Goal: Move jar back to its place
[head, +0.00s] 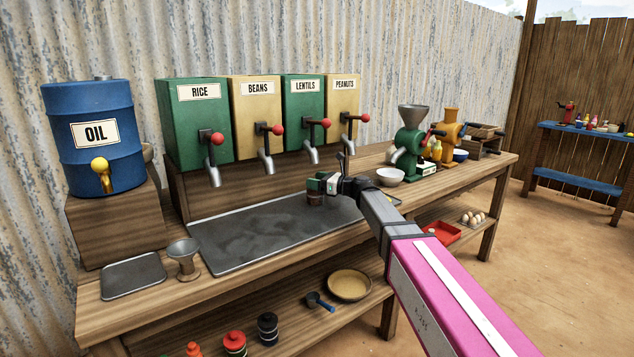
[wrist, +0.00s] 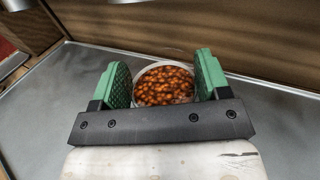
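The jar (wrist: 164,86) is a small round open container with a pale rim, filled with orange-brown beans or nuts. In the head view the jar (head: 315,199) shows as a small brownish shape just under my gripper (head: 322,185), over the right part of the metal tray (head: 235,240). In the wrist view my gripper's green fingers (wrist: 163,80) stand on both sides of the jar, close against it, so the gripper looks shut on it. The jar is upright. I cannot tell whether its base touches the tray.
Dispensers for rice (head: 198,125), beans (head: 255,115), lentils (head: 303,110) and peanuts (head: 343,105) stand behind the tray. An oil drum (head: 90,150) and a funnel (head: 183,255) are at left. A white bowl (head: 390,177) and green grinder (head: 410,150) stand right. The tray's left part is clear.

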